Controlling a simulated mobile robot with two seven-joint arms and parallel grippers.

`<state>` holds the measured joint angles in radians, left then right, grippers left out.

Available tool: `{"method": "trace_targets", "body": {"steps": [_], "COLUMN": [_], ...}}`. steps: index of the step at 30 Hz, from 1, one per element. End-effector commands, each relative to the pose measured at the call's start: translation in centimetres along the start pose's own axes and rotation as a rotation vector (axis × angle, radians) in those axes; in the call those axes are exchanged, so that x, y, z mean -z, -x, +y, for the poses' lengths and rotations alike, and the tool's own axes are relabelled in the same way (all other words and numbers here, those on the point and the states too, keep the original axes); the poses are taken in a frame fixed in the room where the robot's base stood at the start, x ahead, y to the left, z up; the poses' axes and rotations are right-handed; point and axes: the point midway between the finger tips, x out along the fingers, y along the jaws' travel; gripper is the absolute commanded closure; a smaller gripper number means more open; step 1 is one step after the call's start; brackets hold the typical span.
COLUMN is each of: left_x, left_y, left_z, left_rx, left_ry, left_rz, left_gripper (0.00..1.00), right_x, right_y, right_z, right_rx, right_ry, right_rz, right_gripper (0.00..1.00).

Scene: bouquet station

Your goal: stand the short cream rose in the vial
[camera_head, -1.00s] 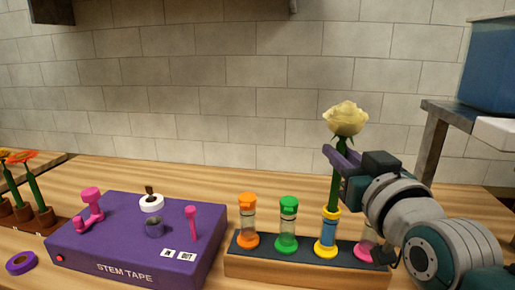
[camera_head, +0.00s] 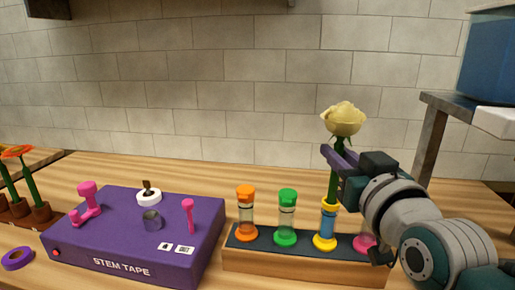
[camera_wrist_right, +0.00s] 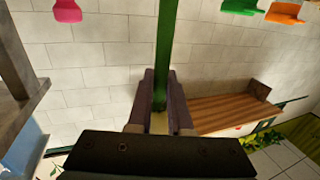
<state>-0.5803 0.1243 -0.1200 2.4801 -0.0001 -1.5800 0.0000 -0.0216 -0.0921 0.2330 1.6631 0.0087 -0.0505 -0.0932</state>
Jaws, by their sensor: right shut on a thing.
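The short cream rose (camera_head: 344,119) is upright, its bloom above my right gripper (camera_head: 335,160). The gripper's purple fingers are shut on its green stem, which also shows in the right wrist view (camera_wrist_right: 166,45). The stem runs down to the mouth of the yellow-collared vial (camera_head: 326,225). Its lower end meets the collar there; how far it is inside I cannot tell. The vial stands in a wooden rack (camera_head: 300,268) with a dark top. My left gripper is not in view.
The rack also holds orange-capped (camera_head: 246,212), green-capped (camera_head: 287,216) and pink (camera_head: 364,242) vials; the pink one is partly behind my arm. A purple stem tape box (camera_head: 130,240) stands left. Potted orange flowers (camera_head: 20,180) are far left. A shelf (camera_head: 450,105) with a blue container is at right.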

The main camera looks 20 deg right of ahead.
Motion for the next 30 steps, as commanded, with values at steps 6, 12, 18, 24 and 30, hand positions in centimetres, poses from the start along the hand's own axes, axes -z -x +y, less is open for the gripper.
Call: {"method": "trace_targets", "body": {"steps": [6,12,18,24,30], "left_x": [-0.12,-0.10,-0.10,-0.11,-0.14], "left_y": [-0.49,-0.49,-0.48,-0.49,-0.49], "left_z": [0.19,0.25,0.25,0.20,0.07], "left_rx": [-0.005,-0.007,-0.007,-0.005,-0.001], "left_ry": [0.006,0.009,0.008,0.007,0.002], "left_rz": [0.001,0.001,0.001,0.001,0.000], "left_gripper": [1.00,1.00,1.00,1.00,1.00], "right_x": [-0.66,-0.71,-0.70,-0.70,-0.72], "right_y": [-0.01,-0.01,-0.01,-0.01,0.00], "right_z": [0.00,0.00,0.00,0.00,0.00], "right_rx": [0.000,0.000,0.000,0.000,0.000], "right_ry": [0.000,0.000,0.000,0.000,0.000], "right_rz": [0.000,0.000,0.000,0.000,0.000], "right_gripper": [1.00,1.00,0.70,0.47,0.45]}}
